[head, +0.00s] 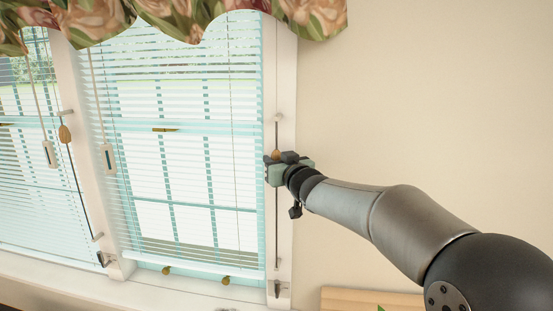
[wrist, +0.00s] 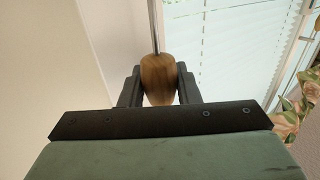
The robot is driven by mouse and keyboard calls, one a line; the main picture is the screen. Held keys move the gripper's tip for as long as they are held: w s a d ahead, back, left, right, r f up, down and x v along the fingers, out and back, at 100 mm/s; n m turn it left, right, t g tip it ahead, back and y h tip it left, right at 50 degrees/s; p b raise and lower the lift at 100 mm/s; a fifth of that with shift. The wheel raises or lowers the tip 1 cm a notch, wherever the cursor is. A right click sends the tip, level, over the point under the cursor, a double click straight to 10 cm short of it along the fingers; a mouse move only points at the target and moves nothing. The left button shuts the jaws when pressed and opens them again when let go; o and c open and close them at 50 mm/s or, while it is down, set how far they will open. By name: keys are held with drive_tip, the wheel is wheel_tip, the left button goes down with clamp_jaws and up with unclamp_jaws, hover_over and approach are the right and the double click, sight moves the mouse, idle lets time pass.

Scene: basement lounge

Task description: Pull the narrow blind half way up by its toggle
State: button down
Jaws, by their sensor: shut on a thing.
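The blind (head: 170,215) on the right window pane hangs down nearly to the sill, its slats open. Its wooden toggle (head: 277,154) sits on a thin vertical cord along the right window frame, a little above mid-height of that cord. My gripper (head: 272,163) is at the toggle, coming from the right. In the wrist view the brown toggle (wrist: 158,74) stands upright between the two dark fingers (wrist: 158,90), which are shut on it. The cord rises from its top. The fingers hide part of the toggle in the head view.
A second blind (head: 35,215) covers the left pane, with its own wooden toggle (head: 65,133) on the post between the panes. White cord pulls (head: 108,158) hang before the slats. A floral valance (head: 180,15) crosses the top. A wooden surface (head: 365,298) lies below right.

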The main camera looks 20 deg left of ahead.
wheel_tip(320, 180, down, 13)
drive_tip(key=b, duration=0.9)
drive_tip(key=shift+f, duration=0.2)
drive_tip(key=c, duration=1.4)
unclamp_jaws()
drive_tip(key=shift+r, duration=0.1)
drive_tip(key=shift+o, duration=0.2)
drive_tip(key=shift+s+d, duration=0.1)
drive_tip(key=v, duration=1.7)
drive_tip(key=shift+b, duration=0.4)
drive_tip(key=shift+d, duration=0.2)
